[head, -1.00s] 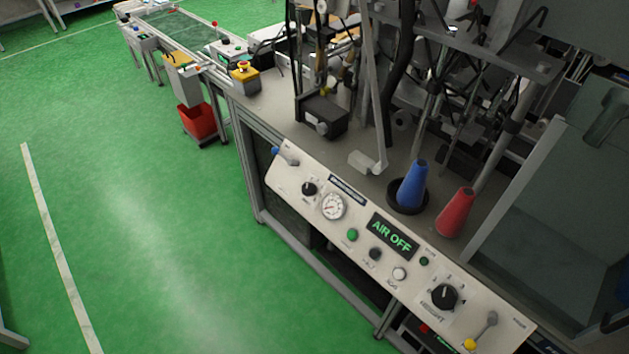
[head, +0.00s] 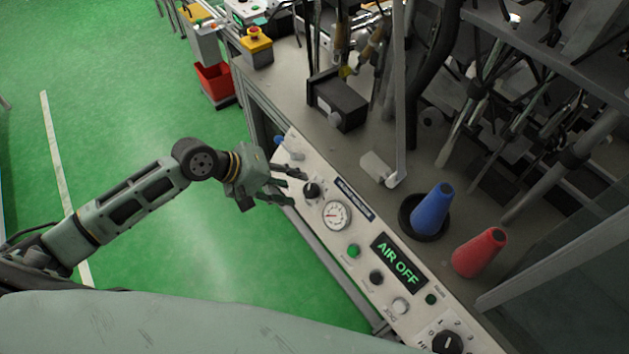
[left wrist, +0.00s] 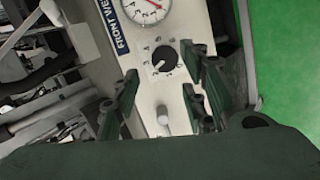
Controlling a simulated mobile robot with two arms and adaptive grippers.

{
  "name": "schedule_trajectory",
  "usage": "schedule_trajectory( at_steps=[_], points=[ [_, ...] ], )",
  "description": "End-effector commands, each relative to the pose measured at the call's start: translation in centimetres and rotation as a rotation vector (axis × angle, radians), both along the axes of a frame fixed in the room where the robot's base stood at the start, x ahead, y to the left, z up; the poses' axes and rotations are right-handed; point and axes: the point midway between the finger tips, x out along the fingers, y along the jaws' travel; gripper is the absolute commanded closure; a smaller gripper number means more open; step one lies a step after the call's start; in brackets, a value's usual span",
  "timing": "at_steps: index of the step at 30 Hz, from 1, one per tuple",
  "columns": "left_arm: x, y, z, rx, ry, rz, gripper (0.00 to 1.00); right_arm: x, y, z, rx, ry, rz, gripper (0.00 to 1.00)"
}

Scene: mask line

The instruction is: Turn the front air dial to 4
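The front air dial (head: 312,190) is a small black knob on the white sloped panel (head: 381,305), beside a round gauge (head: 337,214). In the left wrist view the dial (left wrist: 165,58) sits on a white square with small marks around it; its setting is too small to read. My left gripper (head: 298,187) is open and empty at the panel's front edge, its fingertips close to the dial. In the left wrist view the gripper (left wrist: 164,88) has its fingers apart, with the dial just beyond and between them. I cannot tell whether they touch. My right gripper is out of view.
A blue-tipped lever (head: 290,147) is beside the dial; its pale stem shows between the fingers in the left wrist view (left wrist: 163,115). A display (head: 399,259) reads AIR OFF. Blue (head: 433,210) and red (head: 480,253) cones stand behind. Green floor is clear at left.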

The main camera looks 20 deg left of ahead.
Motion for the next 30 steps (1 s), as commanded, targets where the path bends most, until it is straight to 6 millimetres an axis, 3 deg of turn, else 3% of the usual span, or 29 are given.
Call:
schedule_trajectory(
  at_steps=[5,12,23,30],
  points=[
    [1.4,-1.8,-1.9,-0.003,-0.001,0.001,0.6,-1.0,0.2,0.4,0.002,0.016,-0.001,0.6],
    [2.6,-3.5,-4.1,0.0,-0.003,0.001,0.6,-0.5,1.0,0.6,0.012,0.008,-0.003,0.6],
    [2.9,-3.8,-4.6,0.003,-0.005,0.0,0.6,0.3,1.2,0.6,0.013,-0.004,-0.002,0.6],
    [2.9,-3.8,-4.6,0.002,-0.006,0.0,0.81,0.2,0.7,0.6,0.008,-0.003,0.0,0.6]
  ],
)
